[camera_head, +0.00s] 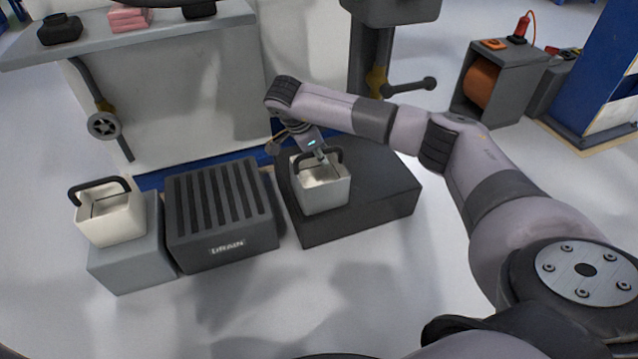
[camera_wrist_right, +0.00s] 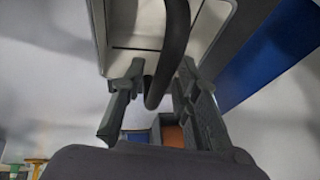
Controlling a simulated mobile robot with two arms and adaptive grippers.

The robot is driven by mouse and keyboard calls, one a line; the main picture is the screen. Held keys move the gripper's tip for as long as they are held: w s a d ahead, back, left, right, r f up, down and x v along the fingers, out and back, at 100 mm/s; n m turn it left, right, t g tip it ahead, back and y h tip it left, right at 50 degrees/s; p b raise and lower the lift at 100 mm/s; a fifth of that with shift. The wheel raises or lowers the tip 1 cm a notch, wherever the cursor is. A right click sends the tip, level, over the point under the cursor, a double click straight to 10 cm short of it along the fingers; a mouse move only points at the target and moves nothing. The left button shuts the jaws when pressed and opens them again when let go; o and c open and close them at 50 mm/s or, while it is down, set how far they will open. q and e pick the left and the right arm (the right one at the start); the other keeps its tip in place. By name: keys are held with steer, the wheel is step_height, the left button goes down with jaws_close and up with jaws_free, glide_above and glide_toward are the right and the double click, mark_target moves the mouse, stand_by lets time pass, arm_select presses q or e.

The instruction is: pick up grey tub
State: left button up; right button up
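The grey tub (camera_head: 325,197) is a pale open box with a dark arched handle, standing upright on a low black platform (camera_head: 375,205). My right gripper (camera_head: 322,156) reaches down to its handle from above and behind. In the right wrist view, the tub's pale rim and wall (camera_wrist_right: 218,18) fill the top. The dark handle (camera_wrist_right: 175,40) runs between the fingers of my right gripper (camera_wrist_right: 162,75). The fingers are apart, with gaps visible beside the handle. My left gripper is out of view.
A cream tub (camera_head: 110,228) with a similar handle stands on a grey block (camera_head: 135,270) at left. A slatted dark drain box (camera_head: 222,225) sits between it and the platform. A grey bench (camera_head: 160,35) is behind. Floor in front is clear.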

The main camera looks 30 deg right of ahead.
jaws_close()
stand_by(0.7)
